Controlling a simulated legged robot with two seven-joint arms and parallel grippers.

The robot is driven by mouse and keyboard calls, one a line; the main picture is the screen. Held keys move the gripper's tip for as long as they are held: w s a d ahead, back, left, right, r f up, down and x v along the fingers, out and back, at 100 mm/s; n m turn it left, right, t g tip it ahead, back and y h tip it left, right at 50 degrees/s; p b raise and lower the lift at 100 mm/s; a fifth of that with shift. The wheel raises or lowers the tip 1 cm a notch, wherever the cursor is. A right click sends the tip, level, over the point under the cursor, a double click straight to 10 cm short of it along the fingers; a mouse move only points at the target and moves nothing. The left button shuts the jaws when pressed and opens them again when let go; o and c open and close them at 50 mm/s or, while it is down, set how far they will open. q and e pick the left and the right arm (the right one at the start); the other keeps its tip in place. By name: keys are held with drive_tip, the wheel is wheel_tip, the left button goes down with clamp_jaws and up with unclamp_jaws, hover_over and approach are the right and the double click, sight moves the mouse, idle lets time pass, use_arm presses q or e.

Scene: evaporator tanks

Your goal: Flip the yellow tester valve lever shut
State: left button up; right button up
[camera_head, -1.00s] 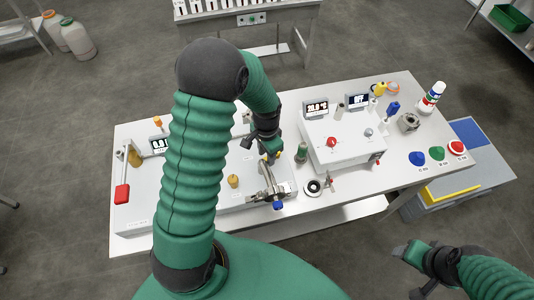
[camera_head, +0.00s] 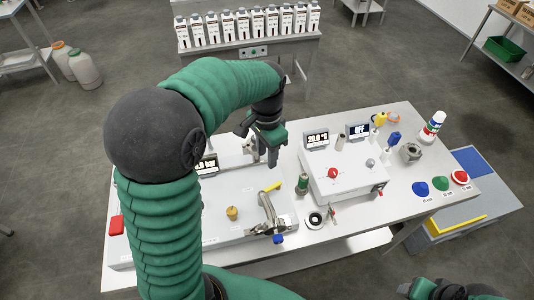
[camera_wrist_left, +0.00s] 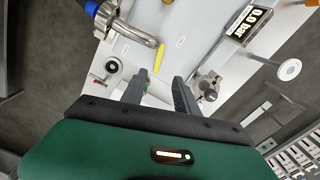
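The yellow lever (camera_head: 274,186) shows as a short yellow bar at the far end of a curved metal pipe (camera_head: 267,208) on the white tester box. In the left wrist view the lever (camera_wrist_left: 160,58) lies beyond the fingertips, beside the pipe's end. My left gripper (camera_head: 272,158) is above the back of the box, behind the lever and apart from it. In the wrist view its two fingers (camera_wrist_left: 160,85) are spread with nothing between them. My right gripper (camera_head: 418,289) is at the bottom edge, partly cut off, so its fingers are unclear.
A tester display (camera_wrist_left: 250,20) reads 0.0 bar. A yellow knob (camera_head: 232,212) and a red handle (camera_head: 116,225) are on the box. A white control unit (camera_head: 342,172) stands right of the lever. A black-and-white ring (camera_head: 315,219) lies in front of it.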

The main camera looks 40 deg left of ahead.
use_arm(q)
drive_tip(key=w+d+r+g+p, duration=0.1)
drive_tip(key=w+d+g+p, duration=0.1)
drive_tip(key=w+p, duration=0.4)
drive_tip(key=g+y+p, duration=0.2)
drive_tip(key=p, duration=0.4)
approach(268, 188)
drive_tip(key=p+x, duration=0.3)
drive_tip(key=x, duration=0.4)
drive_tip(key=shift+s+f, duration=0.1)
drive_tip(key=shift+f, duration=0.1)
drive_tip(key=shift+s+f, duration=0.15)
drive_tip(key=shift+f, duration=0.05)
drive_tip(key=shift+c, duration=0.5)
clamp_jaws()
